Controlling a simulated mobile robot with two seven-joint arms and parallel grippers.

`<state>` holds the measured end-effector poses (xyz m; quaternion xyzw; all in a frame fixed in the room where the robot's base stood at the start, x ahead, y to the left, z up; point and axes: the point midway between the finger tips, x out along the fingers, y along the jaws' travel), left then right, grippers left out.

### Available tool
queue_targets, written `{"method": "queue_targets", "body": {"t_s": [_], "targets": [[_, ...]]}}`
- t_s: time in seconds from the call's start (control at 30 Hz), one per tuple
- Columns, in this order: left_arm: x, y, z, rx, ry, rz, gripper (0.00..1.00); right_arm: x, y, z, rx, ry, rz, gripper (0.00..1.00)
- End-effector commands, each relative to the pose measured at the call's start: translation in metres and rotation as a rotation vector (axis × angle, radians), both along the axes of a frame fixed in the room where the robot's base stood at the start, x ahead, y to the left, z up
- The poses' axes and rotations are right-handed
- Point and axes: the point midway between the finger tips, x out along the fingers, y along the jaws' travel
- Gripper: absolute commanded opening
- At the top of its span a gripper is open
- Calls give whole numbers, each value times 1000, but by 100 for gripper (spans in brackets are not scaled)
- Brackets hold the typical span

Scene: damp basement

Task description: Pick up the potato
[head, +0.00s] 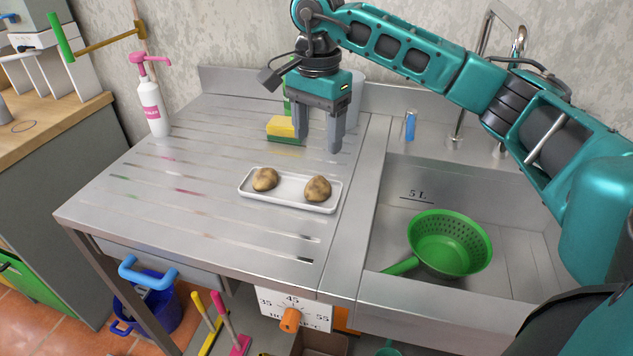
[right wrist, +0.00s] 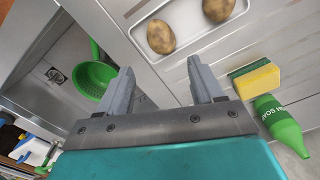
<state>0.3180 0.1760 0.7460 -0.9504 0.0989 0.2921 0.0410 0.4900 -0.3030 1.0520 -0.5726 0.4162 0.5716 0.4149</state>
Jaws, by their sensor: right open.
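Two brown potatoes lie apart on a white rectangular tray (head: 290,201) on the metal drainboard. The left potato (head: 265,179) and the right potato (head: 317,189) also show at the top of the right wrist view, one at its middle (right wrist: 161,37) and one further right (right wrist: 218,9). My right gripper (head: 318,143) is open and empty, pointing down above the drainboard, behind the tray in the head view. In the right wrist view its two fingers (right wrist: 162,88) are spread with nothing between them. My left gripper is not in view.
A yellow-green sponge (head: 284,129) and a green bottle (right wrist: 281,124) stand close to my right gripper. A pump bottle (head: 153,105) stands at the back left. The sink at right holds a green colander (head: 449,243).

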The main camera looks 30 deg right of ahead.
Motion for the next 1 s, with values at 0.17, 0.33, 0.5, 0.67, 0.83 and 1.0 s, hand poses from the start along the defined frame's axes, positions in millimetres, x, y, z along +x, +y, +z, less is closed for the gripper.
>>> {"method": "queue_targets", "body": {"t_s": [0.17, 0.33, 0.5, 0.67, 0.83, 1.0], "targets": [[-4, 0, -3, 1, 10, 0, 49, -1, 0, -37, 1, 4, 0, 66], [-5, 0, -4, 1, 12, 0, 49, 0, 0, -58, 0, 2, 0, 66], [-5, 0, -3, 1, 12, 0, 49, 0, 1, -70, 2, 4, 0, 66], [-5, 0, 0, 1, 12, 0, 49, 2, 2, -94, 2, 4, 0, 66], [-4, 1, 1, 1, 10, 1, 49, 2, 2, -113, 1, 3, 0, 66], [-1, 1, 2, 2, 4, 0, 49, 3, 2, -116, 2, 1, 0, 66]]}}
